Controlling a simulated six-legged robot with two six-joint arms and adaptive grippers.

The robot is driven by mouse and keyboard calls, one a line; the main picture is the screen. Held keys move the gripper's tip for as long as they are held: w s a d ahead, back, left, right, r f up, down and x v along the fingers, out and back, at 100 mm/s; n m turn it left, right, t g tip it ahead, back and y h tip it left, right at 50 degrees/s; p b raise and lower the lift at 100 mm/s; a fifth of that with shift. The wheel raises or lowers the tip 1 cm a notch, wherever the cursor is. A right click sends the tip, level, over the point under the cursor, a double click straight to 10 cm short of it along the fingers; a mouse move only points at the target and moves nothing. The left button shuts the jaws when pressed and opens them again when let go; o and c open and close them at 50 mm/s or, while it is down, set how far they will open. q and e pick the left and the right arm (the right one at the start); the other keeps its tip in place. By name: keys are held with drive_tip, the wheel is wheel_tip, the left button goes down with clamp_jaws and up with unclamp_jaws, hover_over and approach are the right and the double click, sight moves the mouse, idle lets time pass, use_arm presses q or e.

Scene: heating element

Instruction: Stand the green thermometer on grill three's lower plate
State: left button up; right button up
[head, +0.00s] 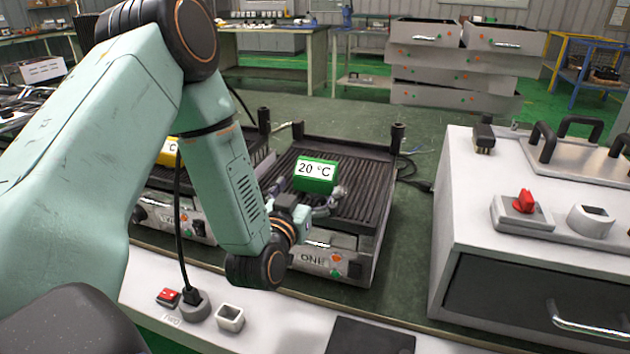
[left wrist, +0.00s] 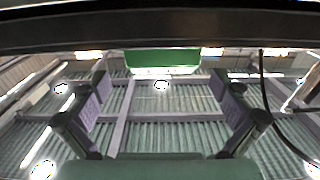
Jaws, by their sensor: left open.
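The green thermometer (head: 315,174), a block reading 20 °C, shows over the ridged plate (head: 355,185) of the middle grill. Whether it touches that plate is unclear. My left gripper (head: 326,208) is open just in front of and below it. In the left wrist view, the open fingers (left wrist: 160,122) stand wide apart, and a green block (left wrist: 162,58) shows beyond them, at the top between them. No grill in view can be clearly read as grill three. My right gripper is not in view.
Another grill with a yellow thermometer (head: 169,151) is partly behind my left arm. A white cabinet (head: 480,190) with a red switch (head: 524,201) and black handles stands at right. A red switch (head: 168,297) and a socket (head: 230,317) lie on the front ledge.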

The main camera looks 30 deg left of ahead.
sight(313, 179)
use_arm(q)
drive_tip(key=b+x, duration=0.1)
drive_tip(key=x, duration=0.2)
drive_tip(key=shift+w+a, duration=0.3)
drive_tip(key=shift+w, duration=0.45)
drive_tip(key=shift+s+a, duration=0.1)
drive_tip(key=c, duration=1.2)
